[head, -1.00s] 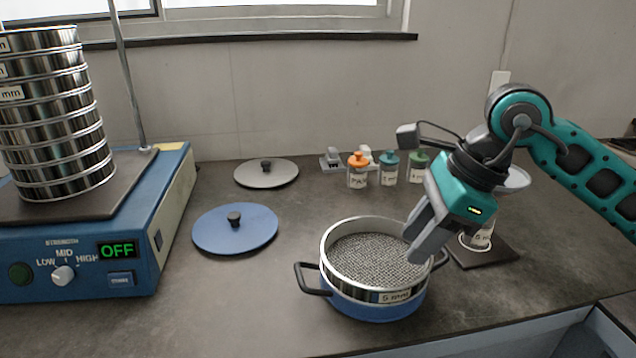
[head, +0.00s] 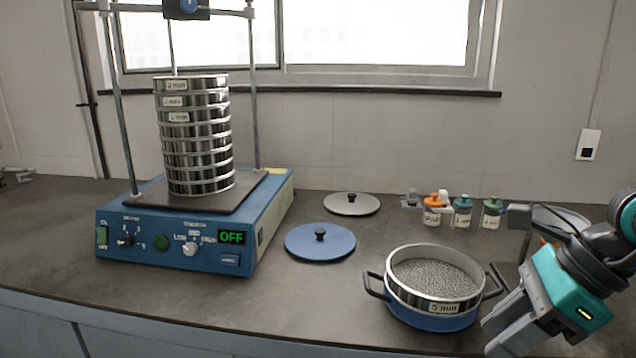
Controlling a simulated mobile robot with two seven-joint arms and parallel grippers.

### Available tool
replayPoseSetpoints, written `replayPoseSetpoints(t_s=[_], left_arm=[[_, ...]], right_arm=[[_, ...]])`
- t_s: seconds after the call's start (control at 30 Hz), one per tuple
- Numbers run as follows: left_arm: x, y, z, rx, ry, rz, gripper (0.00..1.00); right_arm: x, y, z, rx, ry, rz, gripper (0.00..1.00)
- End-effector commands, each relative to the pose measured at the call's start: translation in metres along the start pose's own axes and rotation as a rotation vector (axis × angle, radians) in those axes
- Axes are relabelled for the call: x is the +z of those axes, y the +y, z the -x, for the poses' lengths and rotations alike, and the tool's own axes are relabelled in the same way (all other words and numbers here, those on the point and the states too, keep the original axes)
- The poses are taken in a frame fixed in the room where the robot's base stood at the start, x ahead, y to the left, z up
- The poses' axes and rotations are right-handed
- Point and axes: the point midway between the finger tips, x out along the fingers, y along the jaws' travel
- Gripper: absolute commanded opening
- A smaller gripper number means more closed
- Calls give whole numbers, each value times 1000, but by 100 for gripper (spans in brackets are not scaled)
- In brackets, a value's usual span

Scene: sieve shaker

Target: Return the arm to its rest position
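My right gripper (head: 490,338) is at the lower right in the head view, in front of the counter's right part. It is beside the sieve and apart from it. Its grey fingers point down and left, and I see nothing held in them. The gap between the fingers is not clear. My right arm, teal and black, comes in from the right edge. My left arm and gripper are not in view.
A 5 mm sieve (head: 445,308) full of grey grains sits on a blue two-handled pan (head: 408,314). Blue lid (head: 320,246), grey lid (head: 352,206) and several small jars (head: 463,214) stand behind. The blue shaker (head: 130,250), reading OFF, carries a sieve stack (head: 195,150) on the left.

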Motion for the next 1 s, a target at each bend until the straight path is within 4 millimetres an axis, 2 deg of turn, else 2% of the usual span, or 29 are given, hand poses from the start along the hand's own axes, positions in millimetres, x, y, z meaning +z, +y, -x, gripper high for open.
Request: replayPoseSetpoints(t_s=[0.03, 0.1, 0.23, 0.33, 0.43, 0.47, 0.57, 0.67, 0.7, 0.77, 0.8, 0.9, 1.0], left_arm=[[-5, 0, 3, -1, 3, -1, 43], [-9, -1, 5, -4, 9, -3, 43], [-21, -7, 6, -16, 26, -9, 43], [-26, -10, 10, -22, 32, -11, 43], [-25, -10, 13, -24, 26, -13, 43], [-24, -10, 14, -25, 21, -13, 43], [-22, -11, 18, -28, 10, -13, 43], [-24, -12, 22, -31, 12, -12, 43], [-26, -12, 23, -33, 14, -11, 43], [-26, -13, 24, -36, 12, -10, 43], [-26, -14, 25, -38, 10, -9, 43], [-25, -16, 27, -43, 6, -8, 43], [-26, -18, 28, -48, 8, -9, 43]], right_arm=[[17, 14, -15, 100, -112, -51, 36], [41, 31, -28, 223, -269, -137, 36], [84, 52, -38, 460, -576, -383, 36], [110, 51, -37, 640, -820, -668, 36], [117, 32, -38, 795, -1045, -1022, 36], [115, 25, -41, 834, -1105, -1139, 36], [92, -2, -60, 935, -1275, -1566, 36], [48, -19, -99, 981, -1391, -2040, 36], [26, -18, -119, 982, -1418, -2242, 36], [-6, -11, -150, 965, -1435, -2525, 36], [-26, -2, -168, -915, 1384, 2605, 36], [-63, 26, -206, -721, 1137, 2484, 36], [-86, 53, -232, -595, 976, 2394, 36]])
